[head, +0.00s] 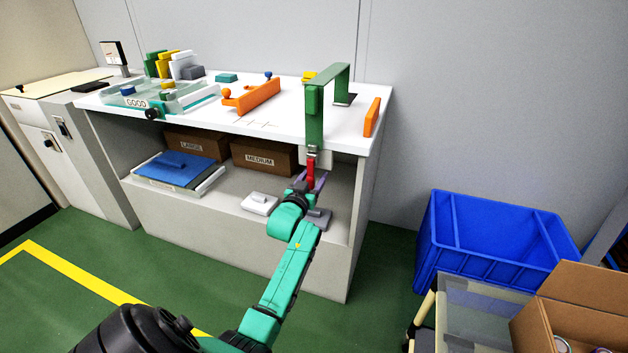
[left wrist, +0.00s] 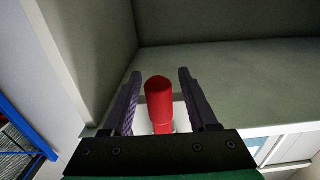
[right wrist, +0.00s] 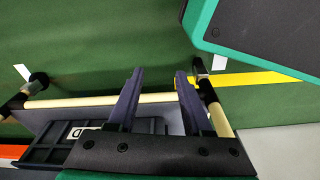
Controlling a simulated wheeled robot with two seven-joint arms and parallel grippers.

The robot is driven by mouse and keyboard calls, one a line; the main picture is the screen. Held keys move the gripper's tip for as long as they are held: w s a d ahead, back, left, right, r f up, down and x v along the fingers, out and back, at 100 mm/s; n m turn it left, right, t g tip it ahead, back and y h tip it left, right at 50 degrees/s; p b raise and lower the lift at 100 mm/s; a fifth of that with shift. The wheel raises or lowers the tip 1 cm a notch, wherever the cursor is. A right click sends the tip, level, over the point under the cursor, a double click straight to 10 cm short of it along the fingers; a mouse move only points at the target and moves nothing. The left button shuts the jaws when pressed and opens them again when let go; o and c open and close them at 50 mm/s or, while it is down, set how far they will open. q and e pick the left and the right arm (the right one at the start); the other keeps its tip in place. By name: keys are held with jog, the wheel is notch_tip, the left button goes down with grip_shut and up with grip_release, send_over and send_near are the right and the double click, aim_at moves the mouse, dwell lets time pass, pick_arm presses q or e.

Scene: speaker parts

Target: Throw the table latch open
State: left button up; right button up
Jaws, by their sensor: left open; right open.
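The table latch has a red handle (head: 311,170) that hangs at the front edge of the white tabletop (head: 290,125), under a green bracket (head: 315,118). In the left wrist view the red handle (left wrist: 159,95) stands between my two fingers, with a gap on each side. My left gripper (head: 312,182) is open around the handle and does not grip it. Its fingers partly hide the handle's lower part in the head view. My right gripper (right wrist: 158,78) is open and empty, away from the table; it is not in the head view.
Brown boxes (head: 265,158), a blue-topped tray (head: 176,168) and a white block (head: 259,203) are on the shelf below. An orange bar (head: 372,117) stands at the table's right end. A blue crate (head: 490,240) is right. Below my right gripper is a cart frame (right wrist: 80,101).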

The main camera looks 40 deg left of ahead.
pick_arm(q)
grip_shut()
dwell(1.4)
